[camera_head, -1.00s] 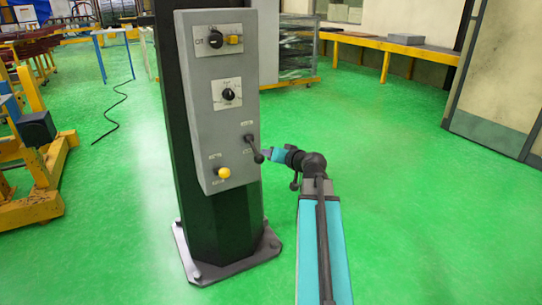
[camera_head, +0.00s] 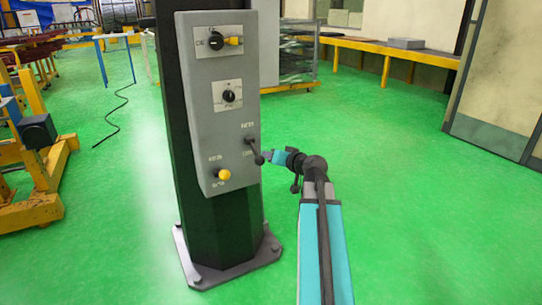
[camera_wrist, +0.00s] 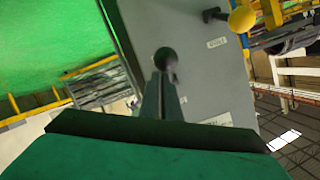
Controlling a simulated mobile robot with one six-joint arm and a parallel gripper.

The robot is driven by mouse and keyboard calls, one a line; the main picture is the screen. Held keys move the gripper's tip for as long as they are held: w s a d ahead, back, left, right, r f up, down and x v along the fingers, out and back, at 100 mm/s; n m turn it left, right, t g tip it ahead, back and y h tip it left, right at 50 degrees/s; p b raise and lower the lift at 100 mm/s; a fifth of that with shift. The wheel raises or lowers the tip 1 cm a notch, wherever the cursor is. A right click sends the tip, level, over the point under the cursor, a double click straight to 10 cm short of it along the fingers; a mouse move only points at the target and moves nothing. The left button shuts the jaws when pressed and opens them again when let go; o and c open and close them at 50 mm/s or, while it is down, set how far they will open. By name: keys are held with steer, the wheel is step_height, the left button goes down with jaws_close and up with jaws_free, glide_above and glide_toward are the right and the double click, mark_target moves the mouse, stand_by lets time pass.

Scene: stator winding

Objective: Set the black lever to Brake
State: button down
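The black lever (camera_head: 254,149) sticks out from the lower right of the grey control panel (camera_head: 212,130). It slants down to the right and ends in a round black knob. Small labels above and beside it are too blurred to read. My gripper (camera_head: 266,154) is just right of the knob in the head view. In the wrist view the knob (camera_wrist: 166,59) is right at the tips of my gripper (camera_wrist: 161,80). The fingers lie close together and look shut. Whether they touch the knob is unclear.
A yellow knob (camera_head: 223,174) sits lower left of the lever; it also shows in the wrist view (camera_wrist: 241,19). Two rotary switches (camera_head: 229,96) (camera_head: 216,41) are above. The panel is on a dark post (camera_head: 222,235) with a floor plate. Green floor to the right is open.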

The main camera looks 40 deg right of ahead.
steer(key=d+r+b+v, duration=0.1)
steer(key=b+v, duration=0.3)
steer(key=v, duration=0.7)
steer(key=shift+d, duration=0.5)
stand_by(0.3)
steer(key=shift+r+b, duration=0.15)
steer(key=shift+b, duration=0.15)
stand_by(0.5)
